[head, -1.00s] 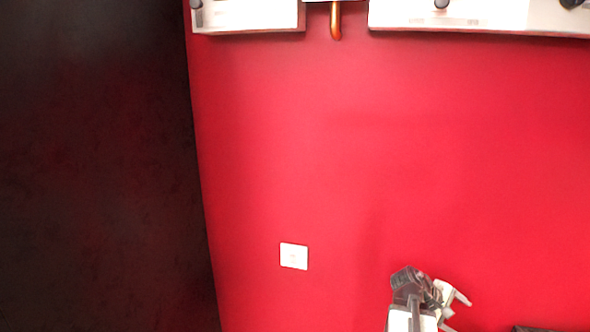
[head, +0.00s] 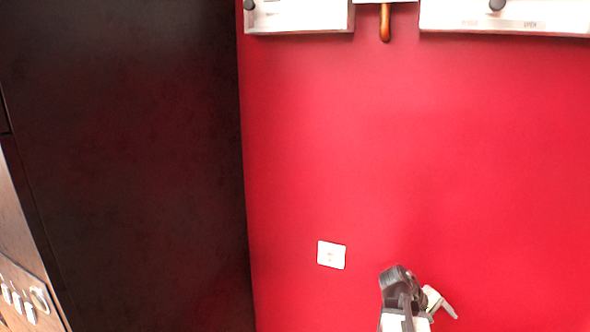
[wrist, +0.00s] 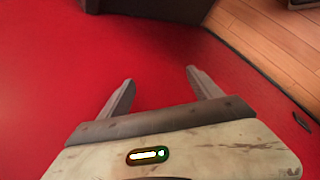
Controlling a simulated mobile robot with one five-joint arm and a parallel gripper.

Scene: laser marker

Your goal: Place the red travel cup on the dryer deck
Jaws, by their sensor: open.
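No red travel cup and no dryer deck can be made out in either view. My gripper (wrist: 158,95) is open and empty in the wrist view, its two fingers spread apart over a plain red surface. In the head view my gripper (head: 420,298) shows at the bottom right, in front of the red surface and touching nothing that I can see.
A tall dark panel (head: 130,150) fills the left of the head view. A white square plate (head: 331,255) is on the red surface (head: 420,150). White units (head: 300,17) line the top edge. The wrist view shows wooden flooring (wrist: 265,40) and a dark block (wrist: 150,8).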

